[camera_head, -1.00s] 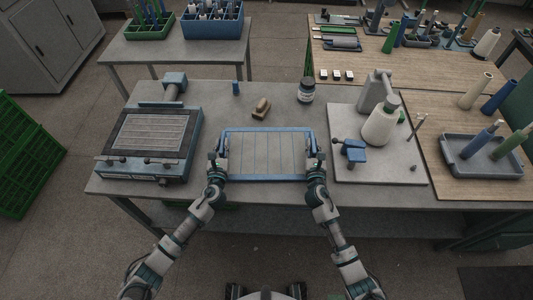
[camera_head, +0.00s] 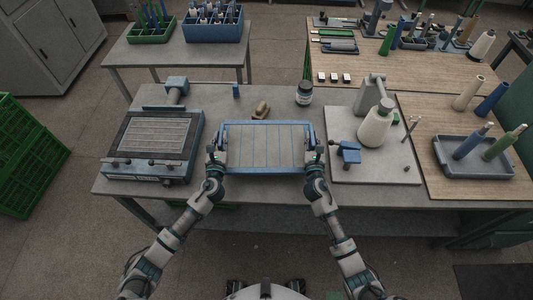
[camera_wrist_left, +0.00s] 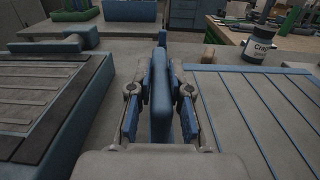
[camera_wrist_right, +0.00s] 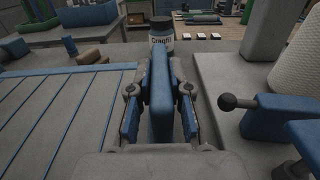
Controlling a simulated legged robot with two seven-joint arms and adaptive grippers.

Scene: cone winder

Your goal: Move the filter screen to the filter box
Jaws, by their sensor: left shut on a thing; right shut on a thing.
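The filter screen (camera_head: 266,148) is a grey ribbed panel in a blue frame, with a blue handle at each side. My left gripper (camera_head: 217,150) is shut on its left handle, which stands between the fingers in the left wrist view (camera_wrist_left: 160,95). My right gripper (camera_head: 314,151) is shut on its right handle, also between the fingers in the right wrist view (camera_wrist_right: 160,95). The screen looks roughly level over the middle of the grey table; its height above the top is hard to tell. The filter box (camera_head: 192,155), blue-grey with a slatted panel inside, stands to the left.
A tan brush-like block (camera_head: 261,110) and a labelled jar (camera_head: 304,94) stand behind the screen. A board with a white cone (camera_head: 375,127) and a blue clamp (camera_head: 349,153) is close on the right. A small blue item (camera_head: 236,90) stands at the back edge.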

